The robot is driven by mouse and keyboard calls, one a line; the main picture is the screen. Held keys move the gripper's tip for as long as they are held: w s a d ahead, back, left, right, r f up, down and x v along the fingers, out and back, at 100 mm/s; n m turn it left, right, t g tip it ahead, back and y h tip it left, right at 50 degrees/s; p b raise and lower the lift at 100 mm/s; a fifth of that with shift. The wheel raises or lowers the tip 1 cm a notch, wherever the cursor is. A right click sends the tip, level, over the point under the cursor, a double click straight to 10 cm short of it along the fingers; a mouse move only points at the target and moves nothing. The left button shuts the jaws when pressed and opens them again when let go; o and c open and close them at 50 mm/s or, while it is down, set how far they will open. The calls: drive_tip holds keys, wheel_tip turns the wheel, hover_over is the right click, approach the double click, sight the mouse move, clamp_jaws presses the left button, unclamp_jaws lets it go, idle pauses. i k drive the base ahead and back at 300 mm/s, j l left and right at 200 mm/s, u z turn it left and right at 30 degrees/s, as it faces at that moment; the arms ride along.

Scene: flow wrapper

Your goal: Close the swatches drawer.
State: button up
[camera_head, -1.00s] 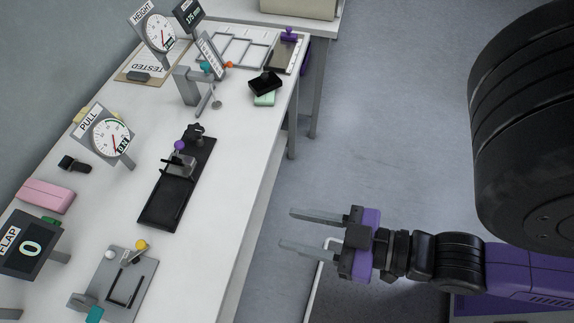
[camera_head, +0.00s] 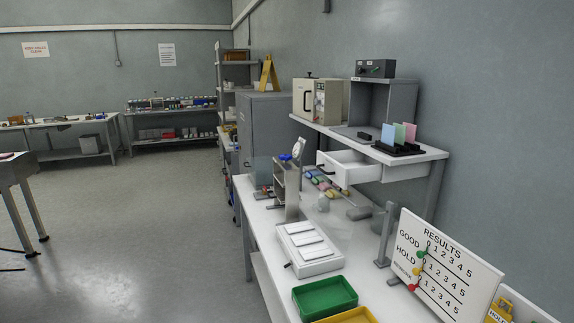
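A white drawer (camera_head: 349,172) under the raised shelf on the right-hand bench stands pulled out toward the left. Its dark handle (camera_head: 323,168) is on its front. No readable label shows, so I cannot tell for sure that it is the swatches drawer. Coloured swatch-like pieces (camera_head: 322,183) lie on the bench below and left of it. My gripper is not in this view.
The raised shelf (camera_head: 432,153) carries a beige oven-like box (camera_head: 318,101), a grey open cabinet and upright coloured cards (camera_head: 399,134). A green tray (camera_head: 325,296), a white block device (camera_head: 308,249) and a results board (camera_head: 443,268) crowd the bench.

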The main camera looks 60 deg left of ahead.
sight(351, 166)
drive_tip(key=u, duration=1.45)
